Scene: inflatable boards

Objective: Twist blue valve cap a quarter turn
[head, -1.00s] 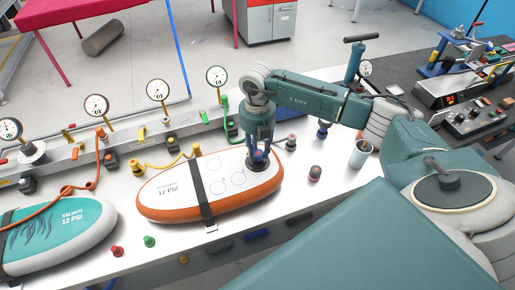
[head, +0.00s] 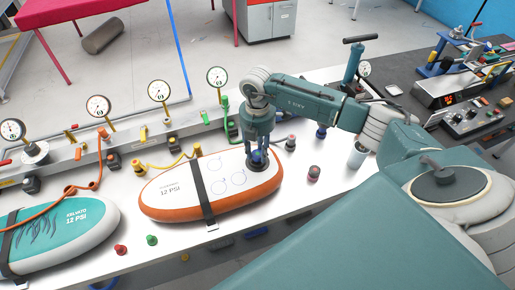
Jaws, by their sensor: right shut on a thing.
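The blue valve cap (head: 257,162) sits at the right end of the orange-rimmed white inflatable board (head: 180,185). My right gripper (head: 258,157) points straight down over it with its fingers around the cap, shut on it. The fingers hide part of the cap, so its turn angle cannot be read. A black strap (head: 205,192) crosses the board near its middle. My left gripper is not in view.
A teal board (head: 65,230) lies at the left. Loose red (head: 120,250) and green (head: 152,240) caps lie on the white bench. A row of gauges (head: 159,91) stands behind.

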